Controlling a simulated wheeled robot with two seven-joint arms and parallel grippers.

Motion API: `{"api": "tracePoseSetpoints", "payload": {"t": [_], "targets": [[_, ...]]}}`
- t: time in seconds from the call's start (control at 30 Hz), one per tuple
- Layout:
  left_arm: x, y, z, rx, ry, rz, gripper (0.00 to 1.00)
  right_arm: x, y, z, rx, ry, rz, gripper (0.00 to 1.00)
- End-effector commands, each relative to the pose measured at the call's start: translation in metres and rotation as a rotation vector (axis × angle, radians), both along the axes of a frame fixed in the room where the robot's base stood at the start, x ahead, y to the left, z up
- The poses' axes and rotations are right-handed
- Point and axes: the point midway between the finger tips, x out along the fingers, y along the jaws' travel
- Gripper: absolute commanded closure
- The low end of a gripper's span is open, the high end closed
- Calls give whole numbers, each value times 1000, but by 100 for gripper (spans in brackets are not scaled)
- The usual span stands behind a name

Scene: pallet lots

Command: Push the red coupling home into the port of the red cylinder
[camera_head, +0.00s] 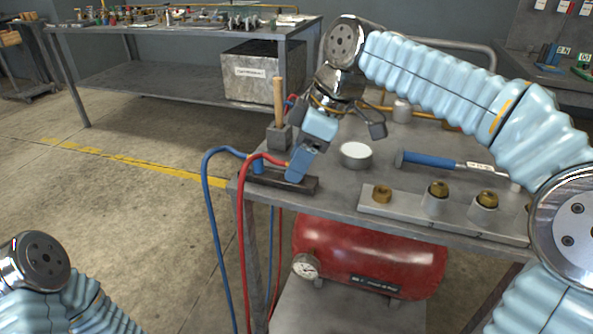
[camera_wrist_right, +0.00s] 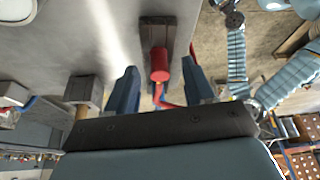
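My right gripper (camera_head: 294,177) points down over a dark block (camera_head: 308,186) at the table's left edge. In the right wrist view its two blue fingers (camera_wrist_right: 160,72) stand apart on either side of a red round-ended piece (camera_wrist_right: 160,66), apparently the red coupling. A gap shows on both sides of it. It is at the end of the dark block (camera_wrist_right: 155,24). The red hose (camera_head: 242,215) arches up to the gripper. A red cylinder-shaped tank (camera_head: 375,258) lies below the tabletop; I cannot make out its port. My left arm shows, but its gripper is not visible.
A blue hose (camera_head: 208,200) arches to a blue fitting (camera_head: 258,166) beside the gripper. A grey block with a wooden handle (camera_head: 279,98) stands behind. A round tin (camera_head: 355,155), a blue-handled tool (camera_head: 430,160) and a plate with brass fittings (camera_head: 410,208) lie to the right.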

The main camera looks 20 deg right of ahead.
Motion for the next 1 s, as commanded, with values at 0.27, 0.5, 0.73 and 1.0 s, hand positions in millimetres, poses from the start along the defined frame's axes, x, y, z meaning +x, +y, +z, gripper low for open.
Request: {"api": "tracePoseSetpoints", "payload": {"t": [0.27,0.5,0.73,1.0], "targets": [[0,0,0,0,0,0,58,0,0,0,0,0,0,89],[0,0,0,0,0,0,58,0,0,0,0,0,0,100],[0,0,1,0,0,0,58,0,0,6,1,-1,0,100],[0,0,7,-1,0,-1,58,-12,-6,49,1,-5,0,100]]}}
